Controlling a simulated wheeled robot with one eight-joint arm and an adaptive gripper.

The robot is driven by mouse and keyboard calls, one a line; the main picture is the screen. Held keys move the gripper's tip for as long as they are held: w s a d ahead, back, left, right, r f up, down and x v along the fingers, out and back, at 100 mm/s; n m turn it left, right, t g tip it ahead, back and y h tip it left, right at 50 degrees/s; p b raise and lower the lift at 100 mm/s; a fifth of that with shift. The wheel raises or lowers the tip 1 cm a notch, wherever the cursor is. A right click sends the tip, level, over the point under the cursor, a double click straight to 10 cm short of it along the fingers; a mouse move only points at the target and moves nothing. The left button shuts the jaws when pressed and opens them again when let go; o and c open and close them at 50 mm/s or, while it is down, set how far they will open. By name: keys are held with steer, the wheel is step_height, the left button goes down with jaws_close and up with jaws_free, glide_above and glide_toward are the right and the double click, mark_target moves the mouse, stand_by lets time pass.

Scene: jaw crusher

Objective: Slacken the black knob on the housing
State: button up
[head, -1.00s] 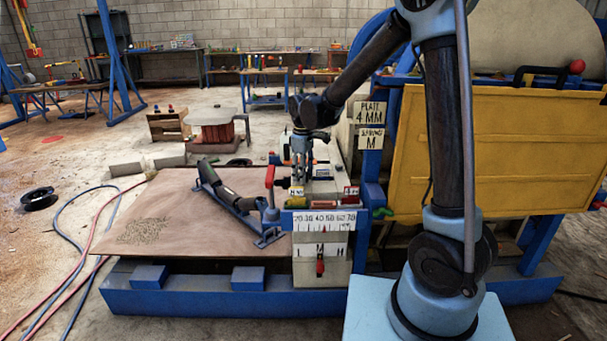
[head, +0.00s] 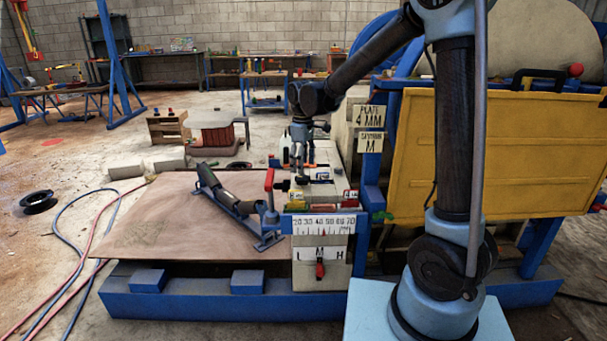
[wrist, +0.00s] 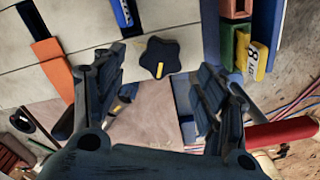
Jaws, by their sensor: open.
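The black knob (wrist: 159,57) is star-shaped with a yellow mark. In the wrist view it sits at the edge of the pale housing (wrist: 190,45). My gripper (wrist: 158,72) is open, one finger on each side of the knob, with clear gaps and no contact visible. In the head view my gripper (head: 301,172) points down over the left part of the housing (head: 338,188). I cannot make out the knob clearly in the head view.
A yellow tag block (wrist: 253,57) is near the right finger. An orange-ended tool (wrist: 57,75) lies left. A brown plate (head: 150,225) spreads left of the housing.

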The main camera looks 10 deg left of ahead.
mark_target(303, 178)
step_height(303, 178, up, 7)
stand_by(0.3)
steer(key=shift+f, duration=0.1)
